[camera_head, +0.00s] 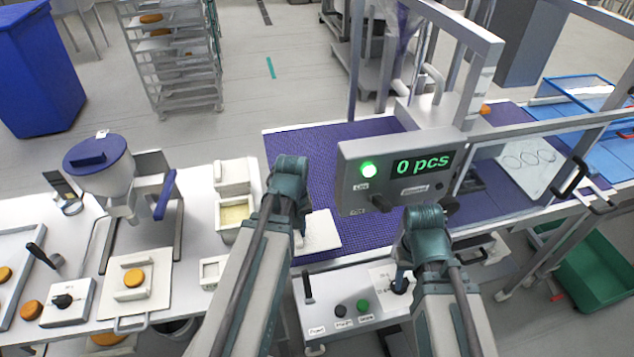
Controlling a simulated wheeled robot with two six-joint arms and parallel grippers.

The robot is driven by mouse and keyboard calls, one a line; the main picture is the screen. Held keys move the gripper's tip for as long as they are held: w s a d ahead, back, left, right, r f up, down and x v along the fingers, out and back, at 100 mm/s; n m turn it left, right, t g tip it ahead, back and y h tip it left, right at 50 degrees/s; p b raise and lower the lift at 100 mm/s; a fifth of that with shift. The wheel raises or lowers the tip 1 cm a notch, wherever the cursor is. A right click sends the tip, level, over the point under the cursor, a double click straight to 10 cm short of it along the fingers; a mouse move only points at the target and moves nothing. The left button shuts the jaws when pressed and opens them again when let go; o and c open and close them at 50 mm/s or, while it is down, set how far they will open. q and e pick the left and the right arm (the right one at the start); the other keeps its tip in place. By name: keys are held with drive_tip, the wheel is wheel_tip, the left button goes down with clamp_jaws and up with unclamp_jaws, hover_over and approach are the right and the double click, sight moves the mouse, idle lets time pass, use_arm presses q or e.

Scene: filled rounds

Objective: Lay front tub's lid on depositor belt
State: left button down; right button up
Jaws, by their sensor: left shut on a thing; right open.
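The front tub (237,212) stands open on the white table, with pale yellow filling showing. Its white lid (320,231) is at my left gripper (300,236), over the near left part of the purple depositor belt (350,232). My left gripper is shut on the lid; its fingers are mostly hidden behind my wrist. I cannot tell whether the lid touches the belt. My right gripper (401,281) is open and empty, low over the control box in front of the belt.
Behind the front tub is another white tub (233,176). The depositor panel (400,170), reading "0 pcs" with a green light, rises over the belt. A control box (345,308) sits at the near side.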

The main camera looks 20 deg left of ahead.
use_arm(q)
drive_tip(key=shift+w, duration=0.1)
use_arm(e)
drive_tip(key=shift+s, duration=0.1)
use_arm(q)
drive_tip(key=w, duration=0.5)
drive_tip(key=w+d+f+b, duration=0.1)
drive_tip(key=w, duration=0.4)
drive_tip(key=w+d, duration=0.1)
drive_tip(key=w, duration=0.4)
drive_tip(key=shift+d+f, duration=0.15)
drive_tip(key=shift+d, duration=0.05)
drive_tip(key=shift+w+d+f+b, duration=0.1)
drive_tip(key=shift+w+b, duration=0.2)
drive_tip(key=shift+w, duration=0.15)
drive_tip(key=f+b, duration=0.3)
drive_tip(key=shift+s+f, duration=0.2)
drive_tip(key=shift+f, duration=0.05)
use_arm(e)
wheel_tip(320, 180, down, 5)
use_arm(q)
drive_tip(key=shift+f+b, duration=0.15)
drive_tip(key=shift+b, duration=0.2)
use_arm(e)
drive_tip(key=shift+f, duration=0.15)
use_arm(q)
drive_tip(key=c, duration=0.7)
unclamp_jaws()
drive_tip(key=shift+c, duration=0.2)
